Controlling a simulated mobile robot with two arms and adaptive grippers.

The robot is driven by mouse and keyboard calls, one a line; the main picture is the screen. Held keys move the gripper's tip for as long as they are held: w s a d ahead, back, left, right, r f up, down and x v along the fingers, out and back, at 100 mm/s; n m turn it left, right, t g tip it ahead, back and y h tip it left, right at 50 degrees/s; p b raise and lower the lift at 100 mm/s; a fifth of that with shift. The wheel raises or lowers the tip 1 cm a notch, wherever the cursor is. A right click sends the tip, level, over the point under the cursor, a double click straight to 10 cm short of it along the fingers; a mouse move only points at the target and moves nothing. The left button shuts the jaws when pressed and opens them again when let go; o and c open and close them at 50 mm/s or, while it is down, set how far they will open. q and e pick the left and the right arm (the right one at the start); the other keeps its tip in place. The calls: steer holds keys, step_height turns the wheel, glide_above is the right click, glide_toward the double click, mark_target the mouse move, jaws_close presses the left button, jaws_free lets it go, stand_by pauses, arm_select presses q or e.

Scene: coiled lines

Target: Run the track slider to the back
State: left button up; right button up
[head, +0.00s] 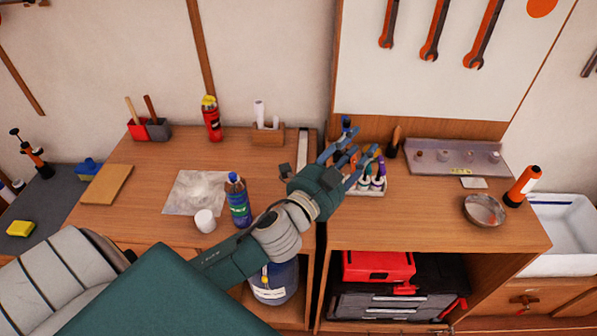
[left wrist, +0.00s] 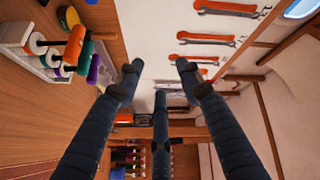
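A narrow pale strip (head: 302,148), which looks like the track, runs from front to back on the left bench near its right edge. A small dark block (head: 285,170) shows at its near left side, close to my gripper's palm; I cannot tell for certain that it is the slider. The near end of the strip is hidden behind my left gripper (head: 352,149). The gripper is right of the strip, above the gap between benches and the rack of coloured tools. Its three fingers are spread and empty, as the left wrist view (left wrist: 160,76) also shows. My right gripper is not in view.
A white rack (head: 371,188) of coloured tools stands under my fingers. A blue bottle (head: 238,202) and white cup (head: 205,221) stand by my forearm. A wooden holder (head: 268,135) and red extinguisher-like can (head: 211,119) stand at the back left. A metal bowl (head: 484,210) lies right.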

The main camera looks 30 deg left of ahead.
arm_select(q)
steer(key=d+r+m+g+h, duration=0.55)
steer(key=d+m+h, duration=0.7)
steer(key=m, duration=0.55)
step_height(320, 180, down, 7)
steer(key=a+m+g+y, duration=0.2)
steer(key=m+g, duration=0.3)
steer(key=m, duration=0.2)
steer(key=a+f+m+g+y, duration=0.2)
steer(key=a+f+y, duration=0.45)
steer(key=a, duration=0.65)
steer(key=s+a+f+g+y, duration=0.1)
steer(key=a+f+g+y, duration=0.2)
steer(key=a, duration=1.3)
steer(key=shift+t+y, duration=0.55)
steer(key=shift+y, duration=0.05)
steer(key=p+x, duration=0.1)
steer(key=x, duration=0.1)
steer(key=p+x, duration=0.1)
steer(key=x, duration=0.2)
steer(key=p+x, duration=0.1)
steer(key=x, duration=0.2)
steer(key=shift+d+p, duration=0.3)
steer(key=shift+d, duration=0.1)
steer(key=shift+x, duration=0.85)
jaws_close()
